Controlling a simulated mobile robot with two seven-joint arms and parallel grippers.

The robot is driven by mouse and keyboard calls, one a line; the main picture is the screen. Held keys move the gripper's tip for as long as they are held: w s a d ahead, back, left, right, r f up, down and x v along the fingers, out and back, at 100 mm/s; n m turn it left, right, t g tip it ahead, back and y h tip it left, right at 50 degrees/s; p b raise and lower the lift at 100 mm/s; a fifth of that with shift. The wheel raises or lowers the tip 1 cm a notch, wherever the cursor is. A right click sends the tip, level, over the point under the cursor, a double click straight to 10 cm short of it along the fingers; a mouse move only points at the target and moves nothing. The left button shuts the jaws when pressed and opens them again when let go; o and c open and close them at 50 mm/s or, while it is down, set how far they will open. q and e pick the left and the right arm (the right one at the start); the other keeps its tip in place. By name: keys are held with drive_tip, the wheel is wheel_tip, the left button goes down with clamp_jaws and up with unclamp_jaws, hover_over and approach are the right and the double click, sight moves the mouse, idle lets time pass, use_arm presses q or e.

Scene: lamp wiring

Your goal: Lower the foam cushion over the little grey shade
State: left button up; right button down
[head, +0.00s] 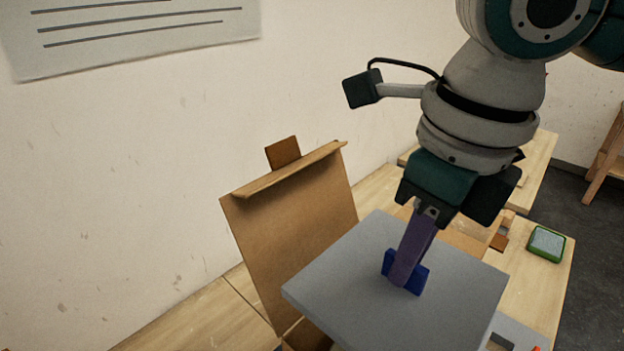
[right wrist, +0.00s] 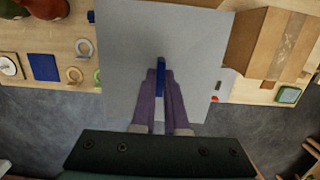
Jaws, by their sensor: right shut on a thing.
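The foam cushion is a flat grey slab (head: 340,270) with a blue upright grip (head: 420,281) on its top. My right gripper (head: 404,278) points down and its purple fingers are shut on that blue grip. The slab looks about level, and I cannot tell its height above the table. In the right wrist view the slab (right wrist: 125,50) spreads out below the fingers, with the blue grip (right wrist: 161,68) between the fingertips (right wrist: 160,80). The little grey shade is not visible; the slab hides what is under it. My left gripper is in neither view.
An open cardboard box (head: 285,220) with a raised flap stands close beside the slab. A green-edged device (head: 546,244) lies on the wooden table. In the right wrist view, a blue square (right wrist: 44,67) and several rings (right wrist: 84,48) lie left of the slab.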

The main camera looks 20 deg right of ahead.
drive_tip(key=shift+w, duration=0.15)
drive_tip(key=shift+s, duration=0.2)
drive_tip(key=shift+p, duration=0.3)
drive_tip(key=shift+f+b, duration=1.05)
drive_tip(key=shift+f, duration=1)
drive_tip(key=shift+r, duration=0.1)
